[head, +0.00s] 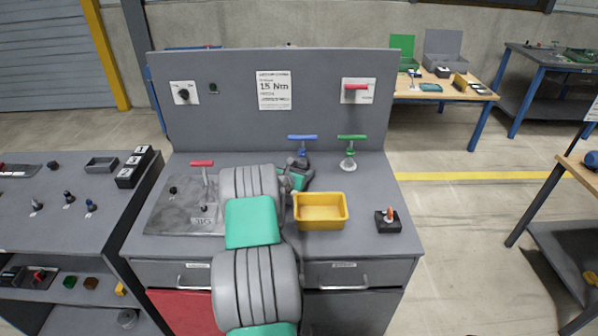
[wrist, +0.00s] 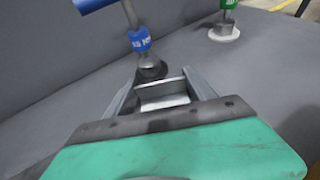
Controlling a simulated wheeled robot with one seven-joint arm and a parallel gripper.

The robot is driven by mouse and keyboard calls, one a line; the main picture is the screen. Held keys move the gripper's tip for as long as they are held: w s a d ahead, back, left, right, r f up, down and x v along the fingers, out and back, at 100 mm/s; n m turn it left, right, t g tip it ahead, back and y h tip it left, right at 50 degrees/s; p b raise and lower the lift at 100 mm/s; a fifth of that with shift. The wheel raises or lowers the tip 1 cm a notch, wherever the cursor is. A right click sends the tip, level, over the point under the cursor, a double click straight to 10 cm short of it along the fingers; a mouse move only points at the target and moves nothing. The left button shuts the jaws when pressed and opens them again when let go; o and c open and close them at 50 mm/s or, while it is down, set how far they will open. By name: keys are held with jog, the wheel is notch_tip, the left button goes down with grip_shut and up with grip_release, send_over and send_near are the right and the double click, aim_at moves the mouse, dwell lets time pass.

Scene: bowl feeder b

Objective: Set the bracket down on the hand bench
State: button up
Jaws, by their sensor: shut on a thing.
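In the wrist view, my gripper (wrist: 163,98) is shut on the bracket (wrist: 165,97), a light grey metal piece seen between the two fingers. In the head view, my gripper (head: 293,178) is over the rear middle of the grey bench (head: 350,250), partly behind my arm. I cannot make out the bracket clearly there. In the wrist view, the bench top (wrist: 255,60) lies beneath and beyond the fingers. I cannot tell whether the bracket touches it.
A blue-handled T-tool (head: 302,145) stands just beyond my gripper, with a green-handled one (head: 351,150) to its right. A yellow bin (head: 320,211) and a small black box (head: 387,221) are right of my arm. A jig plate (head: 180,215) lies left.

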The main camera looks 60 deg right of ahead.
jog(key=shift+f, duration=0.1)
jog(key=o, duration=1.5)
